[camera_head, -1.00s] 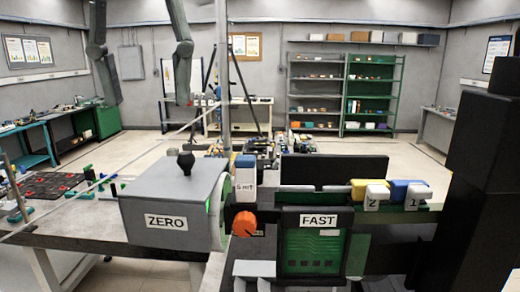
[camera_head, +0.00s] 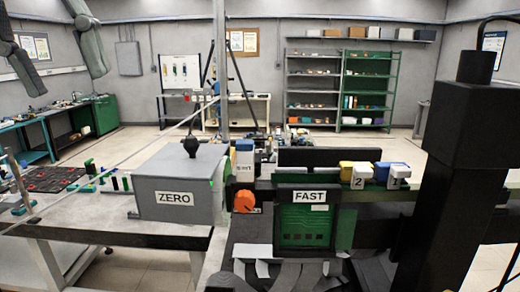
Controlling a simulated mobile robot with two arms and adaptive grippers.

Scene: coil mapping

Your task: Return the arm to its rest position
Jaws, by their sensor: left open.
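My left gripper (camera_head: 69,81) hangs into the upper left of the head view. Its two long grey fingers are spread wide apart with nothing between them. The rest of the left arm is out of the frame. The fingers are well up and to the left of the grey box marked ZERO (camera_head: 174,213), touching nothing that I can see. My right gripper does not show.
The ZERO box has a black knob (camera_head: 190,147) on top. Beside it are an orange knob (camera_head: 245,201) and a green panel marked FAST (camera_head: 302,225). Numbered white blocks (camera_head: 362,176) sit right of it. Green shelves (camera_head: 367,60) stand at the back.

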